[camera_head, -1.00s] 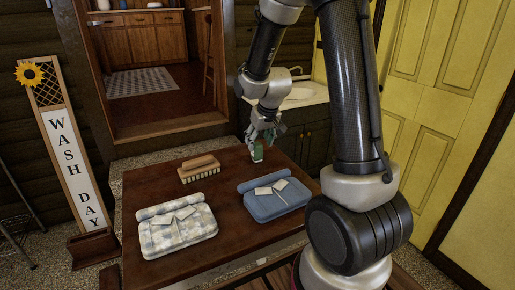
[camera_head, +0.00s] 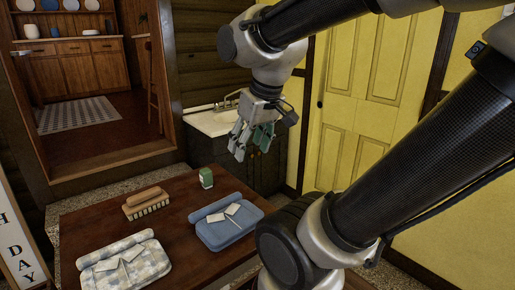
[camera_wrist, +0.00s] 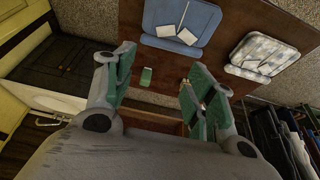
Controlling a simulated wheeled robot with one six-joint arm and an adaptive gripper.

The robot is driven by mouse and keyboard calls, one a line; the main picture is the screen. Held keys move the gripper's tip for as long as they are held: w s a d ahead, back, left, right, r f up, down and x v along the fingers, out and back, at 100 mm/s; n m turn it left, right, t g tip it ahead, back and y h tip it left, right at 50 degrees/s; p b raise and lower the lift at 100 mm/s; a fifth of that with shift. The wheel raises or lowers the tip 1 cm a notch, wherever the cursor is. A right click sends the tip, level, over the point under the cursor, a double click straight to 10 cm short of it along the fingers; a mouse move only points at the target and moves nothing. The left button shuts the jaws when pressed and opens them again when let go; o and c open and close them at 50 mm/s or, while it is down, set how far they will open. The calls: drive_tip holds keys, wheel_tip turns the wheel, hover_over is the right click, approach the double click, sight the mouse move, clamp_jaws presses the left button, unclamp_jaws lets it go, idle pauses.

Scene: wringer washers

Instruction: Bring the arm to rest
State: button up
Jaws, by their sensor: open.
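My gripper (camera_head: 251,140) is open and empty, raised above the far right side of the table, in front of the sink. In the wrist view its green-padded fingers (camera_wrist: 160,90) are spread apart with nothing between them touching. A small green box (camera_head: 206,178) stands upright on the table's far edge, apart from the gripper; it also shows in the wrist view (camera_wrist: 146,76). My arm reaches in from the right, its elbow high.
The brown table (camera_head: 180,230) holds a brush (camera_head: 147,204), a blue folded bundle (camera_head: 228,228) and a checkered folded bundle (camera_head: 125,264). A sink (camera_head: 215,121) stands behind the table. A yellow door (camera_head: 362,100) is at right, and a doorway opens at back left.

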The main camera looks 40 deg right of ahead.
drive_tip(key=s, duration=0.3)
drive_tip(key=shift+s, duration=0.25)
